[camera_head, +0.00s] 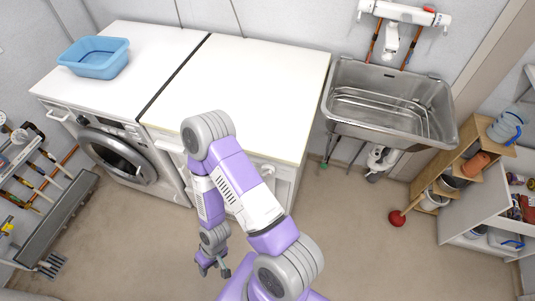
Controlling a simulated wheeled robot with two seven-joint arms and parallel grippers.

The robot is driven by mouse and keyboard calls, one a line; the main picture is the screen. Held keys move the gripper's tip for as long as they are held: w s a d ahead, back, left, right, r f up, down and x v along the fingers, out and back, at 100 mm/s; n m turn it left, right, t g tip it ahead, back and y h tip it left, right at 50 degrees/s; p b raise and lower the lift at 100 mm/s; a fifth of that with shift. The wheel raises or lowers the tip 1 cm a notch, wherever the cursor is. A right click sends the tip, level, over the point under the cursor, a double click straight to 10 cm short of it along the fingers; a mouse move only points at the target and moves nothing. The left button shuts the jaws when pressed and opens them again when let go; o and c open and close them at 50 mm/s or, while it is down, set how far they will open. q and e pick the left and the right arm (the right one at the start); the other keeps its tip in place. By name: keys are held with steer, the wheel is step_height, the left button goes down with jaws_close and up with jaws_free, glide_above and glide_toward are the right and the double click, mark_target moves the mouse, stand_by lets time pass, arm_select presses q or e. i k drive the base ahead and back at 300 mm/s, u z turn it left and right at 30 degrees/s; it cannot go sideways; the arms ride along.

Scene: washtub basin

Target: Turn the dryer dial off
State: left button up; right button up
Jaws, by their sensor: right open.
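A white front-loading machine (62,98) with a dark round door (118,155) stands at the left. Its dark control panel (108,126) runs above the door. A dial is too small to tell apart on it. A second white unit (262,85) stands to its right, its front largely hidden behind my arm. I cannot tell which one is the dryer. My right gripper (213,269) hangs low in front of the units, open and empty, pointing down over the floor and apart from both. My left gripper is out of view.
A blue basin (95,57) sits on the left machine. A steel sink (345,95) is on the wall to the right. Shelves and a red plunger (397,219) are at the right. A rack of tools (62,215) is at the left. The floor (110,245) between is clear.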

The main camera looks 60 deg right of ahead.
mark_target(268, 169)
steer(key=z, duration=1.65)
